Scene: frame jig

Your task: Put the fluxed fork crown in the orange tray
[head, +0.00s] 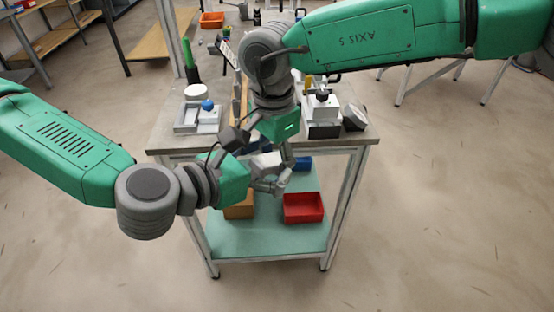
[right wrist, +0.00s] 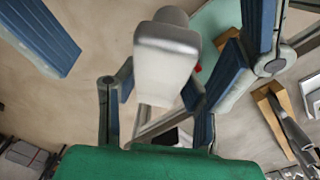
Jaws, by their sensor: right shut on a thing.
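My right gripper (head: 264,152) points down in front of the table's near edge and is shut on a pale grey piece, which I take for the fork crown. This fork crown (right wrist: 165,60) stands up between blue-padded fingers in the right wrist view; in the head view it is mostly hidden. My left gripper (head: 272,184) reaches in from the left, just below the right one, at the same piece. The two overlap, so I cannot tell if the left touches it or how far its fingers are apart. The orange tray (head: 211,19) is at the table's far left end.
The table (head: 170,143) carries a grey fixture with a blue knob (head: 207,105), a clamp block (head: 323,112) and a green upright handle (head: 187,55). On the lower shelf (head: 265,240) are a red bin (head: 303,208) and a tan box (head: 238,212). The floor around is clear.

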